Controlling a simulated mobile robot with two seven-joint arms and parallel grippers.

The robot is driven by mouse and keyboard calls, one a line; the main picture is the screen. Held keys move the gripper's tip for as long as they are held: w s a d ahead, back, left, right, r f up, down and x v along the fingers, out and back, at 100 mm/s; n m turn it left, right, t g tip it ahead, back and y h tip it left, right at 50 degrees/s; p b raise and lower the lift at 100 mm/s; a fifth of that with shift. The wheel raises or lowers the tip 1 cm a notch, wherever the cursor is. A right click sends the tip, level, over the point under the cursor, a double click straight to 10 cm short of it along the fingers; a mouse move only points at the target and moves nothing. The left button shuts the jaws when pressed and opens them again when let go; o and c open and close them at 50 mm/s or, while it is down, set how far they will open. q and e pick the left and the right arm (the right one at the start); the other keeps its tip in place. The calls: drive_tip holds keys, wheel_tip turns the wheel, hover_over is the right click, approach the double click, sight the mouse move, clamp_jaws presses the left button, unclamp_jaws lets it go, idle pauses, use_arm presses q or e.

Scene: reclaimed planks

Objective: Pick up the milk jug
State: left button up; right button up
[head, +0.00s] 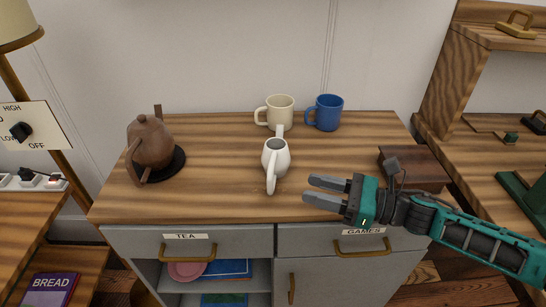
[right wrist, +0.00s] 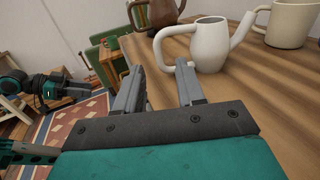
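The milk jug (head: 275,158) is white, with a dark opening, a handle toward the front and a spout toward the back. It stands upright near the middle of the wooden cabinet top. In the right wrist view the jug (right wrist: 209,46) is just beyond the fingers, its handle to the left. My right gripper (head: 308,189) is open and empty, to the right of the handle and apart from it; its spread fingers also show in the right wrist view (right wrist: 159,75). My left gripper (right wrist: 78,90) shows small at the left of the right wrist view, its fingers apart.
A cream mug (head: 279,112) and a blue mug (head: 327,113) stand behind the jug. A brown teapot (head: 151,143) sits on a dark round mat at the left. A dark wooden box (head: 416,168) is at the right by my right arm. The front-left cabinet top is clear.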

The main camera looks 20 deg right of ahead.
sight(270, 196)
drive_tip(key=x, duration=0.5)
drive_tip(key=shift+p+x, duration=0.3)
drive_tip(key=shift+x, duration=2.35)
drive_tip(key=shift+s+a+f, duration=0.1)
drive_tip(key=shift+s+a, duration=0.05)
drive_tip(key=shift+s, duration=0.05)
clamp_jaws()
